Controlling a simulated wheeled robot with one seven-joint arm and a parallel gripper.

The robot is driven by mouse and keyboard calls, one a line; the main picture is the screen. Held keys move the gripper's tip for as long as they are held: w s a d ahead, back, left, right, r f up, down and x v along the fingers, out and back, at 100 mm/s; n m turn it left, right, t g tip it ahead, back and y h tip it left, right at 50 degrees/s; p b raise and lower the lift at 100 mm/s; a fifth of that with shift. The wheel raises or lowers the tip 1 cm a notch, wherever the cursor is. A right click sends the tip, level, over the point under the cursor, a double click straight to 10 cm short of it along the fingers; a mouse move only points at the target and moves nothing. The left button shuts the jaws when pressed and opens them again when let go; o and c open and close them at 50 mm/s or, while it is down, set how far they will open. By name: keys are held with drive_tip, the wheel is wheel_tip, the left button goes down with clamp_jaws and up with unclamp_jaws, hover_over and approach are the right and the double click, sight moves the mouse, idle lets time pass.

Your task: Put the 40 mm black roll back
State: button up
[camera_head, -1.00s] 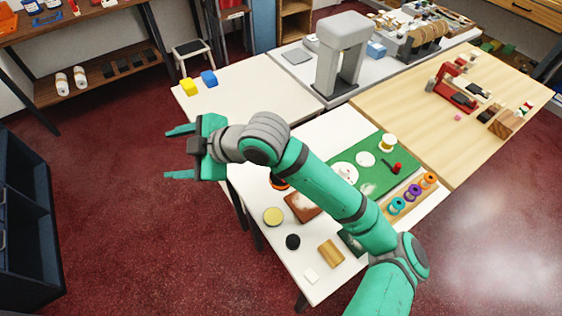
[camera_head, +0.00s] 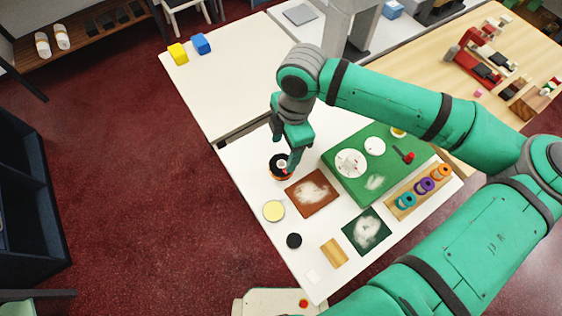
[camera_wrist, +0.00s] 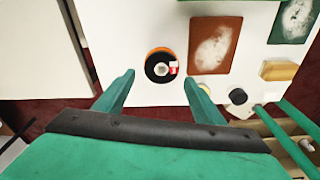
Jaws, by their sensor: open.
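A black roll (camera_head: 276,160) with a pale centre lies on the white table, with an orange rim showing beneath or around it. It also shows in the wrist view (camera_wrist: 152,70), with a small red and white mark on its face. I cannot tell whether the orange part is a separate roll, nor read any size. My gripper (camera_head: 290,160) points down close by it, open and empty. In the wrist view my gripper (camera_wrist: 159,84) has its two fingers apart, with the roll beyond and between them. A wooden rack (camera_head: 392,211) holds teal, purple and orange rolls.
A brown tile (camera_head: 297,202), a pale yellow disc (camera_head: 274,211), a small black puck (camera_head: 294,241), a wooden block (camera_head: 334,252) and a dark green tile (camera_head: 354,240) lie nearby. A green mat (camera_head: 344,184) carries white discs. The white table at back left (camera_head: 215,100) is mostly clear.

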sight(282, 164)
drive_tip(key=shift+s+a+f, duration=0.1)
drive_tip(key=shift+f, duration=1.2)
drive_tip(key=shift+s+a+f, duration=0.1)
drive_tip(key=shift+a+f, duration=0.05)
drive_tip(key=shift+f, duration=1.2)
drive_tip(key=shift+s+a+f, duration=0.1)
drive_tip(key=shift+f, duration=1.2)
drive_tip(key=c, duration=0.9)
drive_tip(key=shift+r, duration=0.1)
